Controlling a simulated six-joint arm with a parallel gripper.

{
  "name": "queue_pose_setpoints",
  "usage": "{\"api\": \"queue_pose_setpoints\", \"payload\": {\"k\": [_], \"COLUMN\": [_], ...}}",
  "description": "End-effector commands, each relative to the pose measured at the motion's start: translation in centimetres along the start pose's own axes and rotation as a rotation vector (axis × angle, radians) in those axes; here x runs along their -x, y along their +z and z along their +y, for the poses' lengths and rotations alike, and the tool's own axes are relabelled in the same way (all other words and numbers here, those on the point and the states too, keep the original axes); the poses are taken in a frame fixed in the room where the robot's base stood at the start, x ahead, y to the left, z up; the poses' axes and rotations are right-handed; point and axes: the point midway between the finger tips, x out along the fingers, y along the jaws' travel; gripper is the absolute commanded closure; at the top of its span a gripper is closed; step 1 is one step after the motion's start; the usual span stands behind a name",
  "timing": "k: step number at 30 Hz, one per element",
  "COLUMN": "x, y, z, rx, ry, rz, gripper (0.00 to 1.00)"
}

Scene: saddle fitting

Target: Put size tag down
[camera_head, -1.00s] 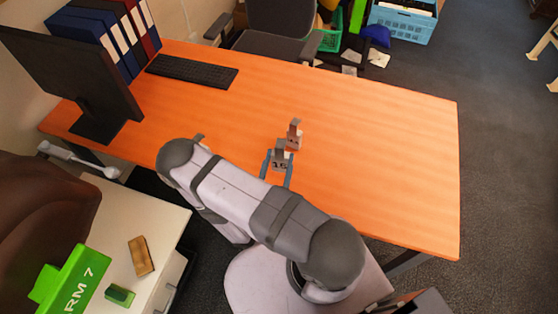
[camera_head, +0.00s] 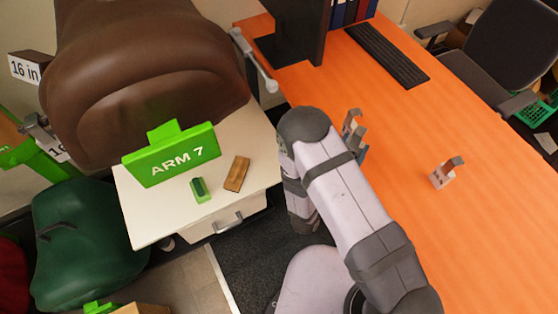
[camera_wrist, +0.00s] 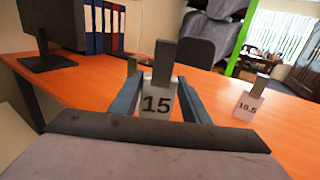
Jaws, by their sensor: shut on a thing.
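My gripper (camera_wrist: 158,110) is shut on a size tag (camera_wrist: 157,104), a pale block marked "15" with a grey upright tab, held upright between its blue fingers. In the head view the gripper (camera_head: 357,146) and held tag (camera_head: 352,122) are over the desk's near edge, partly hidden by my arm. I cannot tell the height of the tag above the desk. A second size tag (camera_head: 443,176) stands on the orange desk, to the right of my gripper; in the wrist view this tag (camera_wrist: 248,104) reads "16.5".
A brown saddle (camera_head: 150,90) is at left beside a white cabinet (camera_head: 155,215). On the cabinet are a green "ARM 7" sign (camera_head: 172,155), a wooden block (camera_head: 237,173) and a small green block (camera_head: 200,190). A monitor (camera_head: 300,25) and keyboard (camera_head: 387,53) occupy the desk's far part.

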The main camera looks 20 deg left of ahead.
Motion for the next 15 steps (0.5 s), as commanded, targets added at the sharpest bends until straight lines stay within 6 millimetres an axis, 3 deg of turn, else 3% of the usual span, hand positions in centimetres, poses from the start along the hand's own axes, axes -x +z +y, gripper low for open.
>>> {"api": "queue_pose_setpoints", "payload": {"k": [1, 3, 9, 15], "x": [0.2, 0.7, 3.0, 5.2], "y": [-1.1, -1.3, -1.9, -3.3], "z": [2.7, 6.2, 15.2, 20.4], "rx": [-0.009, -0.010, -0.009, -0.006], "ry": [0.049, 0.113, 0.271, 0.334], "rz": [-0.004, -0.004, -0.004, -0.002], "gripper": [0.81, 0.81, 0.81, 0.81]}}
